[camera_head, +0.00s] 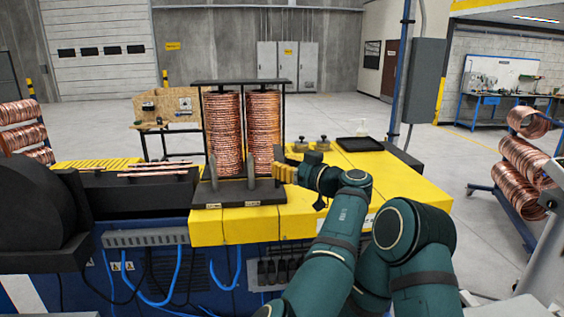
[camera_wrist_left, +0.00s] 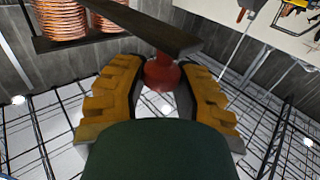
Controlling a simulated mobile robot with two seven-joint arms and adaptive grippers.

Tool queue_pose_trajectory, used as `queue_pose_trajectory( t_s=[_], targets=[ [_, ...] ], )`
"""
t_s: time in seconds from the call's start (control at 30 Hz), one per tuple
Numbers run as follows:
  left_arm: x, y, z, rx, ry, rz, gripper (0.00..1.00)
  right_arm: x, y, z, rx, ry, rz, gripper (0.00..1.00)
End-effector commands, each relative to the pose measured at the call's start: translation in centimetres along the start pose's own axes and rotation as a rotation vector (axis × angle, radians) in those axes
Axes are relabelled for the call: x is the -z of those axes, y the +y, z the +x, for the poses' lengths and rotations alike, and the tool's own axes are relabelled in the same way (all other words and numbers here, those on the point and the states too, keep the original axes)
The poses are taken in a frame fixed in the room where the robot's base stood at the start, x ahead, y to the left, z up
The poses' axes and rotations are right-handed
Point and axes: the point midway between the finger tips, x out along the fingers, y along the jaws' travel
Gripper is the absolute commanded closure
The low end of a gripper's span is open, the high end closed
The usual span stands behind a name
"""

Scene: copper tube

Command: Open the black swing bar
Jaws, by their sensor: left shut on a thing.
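Two upright stacks of copper tube coils (camera_head: 223,133) stand side by side in a dark frame on the yellow bench. A short dark upright bar (camera_head: 279,154) stands before the right stack. My left gripper (camera_head: 277,173), with yellow fingers, is at its lower part. In the left wrist view the black swing bar (camera_wrist_left: 142,24) crosses the top, with a red knob (camera_wrist_left: 161,73) under it. The left fingers are closed on both sides of this knob. The knob is hidden in the head view. My right gripper does not show.
The yellow bench top (camera_head: 400,178) is clear to the right of my gripper, with a black tray (camera_head: 360,144) behind. Copper tubes lie on the black machine bed (camera_head: 130,190) at left. Coil racks stand at both sides, the right one (camera_head: 525,165) on wheels.

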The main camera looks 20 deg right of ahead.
Motion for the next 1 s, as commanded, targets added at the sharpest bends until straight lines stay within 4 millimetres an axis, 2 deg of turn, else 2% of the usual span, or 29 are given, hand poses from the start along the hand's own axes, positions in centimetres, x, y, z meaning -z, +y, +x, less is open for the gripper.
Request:
queue_pose_trajectory(
  t_s=[0.37, 0.4, 0.47, 0.83, 1.0],
  targets=[
    [-0.4, 0.0, 0.0, 0.003, -0.007, 0.004, 1.0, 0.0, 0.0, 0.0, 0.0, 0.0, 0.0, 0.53],
    [-0.5, 0.0, 0.0, 0.003, -0.007, 0.004, 0.58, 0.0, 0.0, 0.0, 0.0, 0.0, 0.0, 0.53],
    [-0.4, 0.0, 0.0, 0.003, -0.007, 0.004, 0.4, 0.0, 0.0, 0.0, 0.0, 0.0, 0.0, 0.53],
    [-0.2, 0.0, 0.0, -0.001, -0.002, 0.001, 0.4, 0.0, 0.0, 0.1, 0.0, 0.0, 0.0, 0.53],
    [-0.3, -0.3, 0.5, -0.017, -0.002, 0.0, 0.4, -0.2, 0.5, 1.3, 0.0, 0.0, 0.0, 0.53]
  ],
)
